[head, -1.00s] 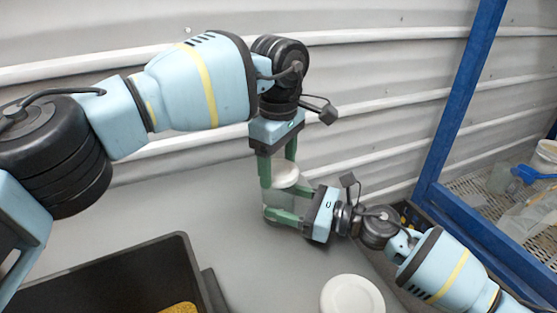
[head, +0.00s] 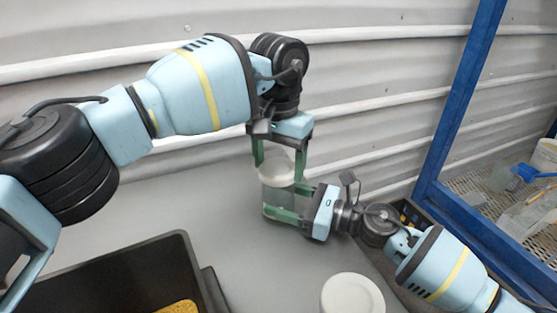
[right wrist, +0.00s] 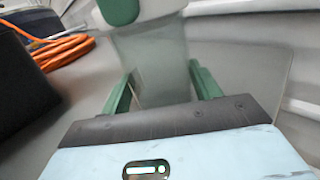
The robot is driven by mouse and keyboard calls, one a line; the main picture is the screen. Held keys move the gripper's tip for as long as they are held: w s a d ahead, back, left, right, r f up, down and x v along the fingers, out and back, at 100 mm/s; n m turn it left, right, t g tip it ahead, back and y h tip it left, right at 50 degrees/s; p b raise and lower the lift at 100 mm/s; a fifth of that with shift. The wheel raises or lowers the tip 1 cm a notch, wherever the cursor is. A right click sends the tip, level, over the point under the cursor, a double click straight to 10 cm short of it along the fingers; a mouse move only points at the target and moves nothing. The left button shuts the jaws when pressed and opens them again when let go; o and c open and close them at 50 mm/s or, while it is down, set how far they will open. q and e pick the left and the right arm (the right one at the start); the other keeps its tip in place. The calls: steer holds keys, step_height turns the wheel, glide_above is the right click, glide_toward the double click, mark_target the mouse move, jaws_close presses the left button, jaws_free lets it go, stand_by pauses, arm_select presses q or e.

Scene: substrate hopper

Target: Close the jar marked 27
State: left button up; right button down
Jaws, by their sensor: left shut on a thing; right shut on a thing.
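A clear jar (head: 279,195) stands on the grey table in the head view, with a white lid (head: 275,171) at its top. My left gripper (head: 278,165) points down from above and is shut on the lid. My right gripper (head: 284,202) comes in from the right and is shut on the jar's body. In the right wrist view the jar (right wrist: 152,65) sits between my right gripper's green fingers, with a left fingertip above it. No number can be read on the jar. I cannot tell whether the lid is seated flat on the rim.
A second white-lidded jar (head: 350,296) stands at the bottom edge. A black crate (head: 186,262) with something yellow in it is at lower left. A blue frame post (head: 455,120) rises at right, and a ribbed wall closes the back. Orange cable (right wrist: 62,50) shows in the right wrist view.

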arm_select(q)
steer(key=shift+m, duration=1)
steer(key=o, duration=1)
steer(key=shift+o, duration=0.2)
steer(key=shift+r, duration=2.25)
steer(key=shift+c, duration=0.4)
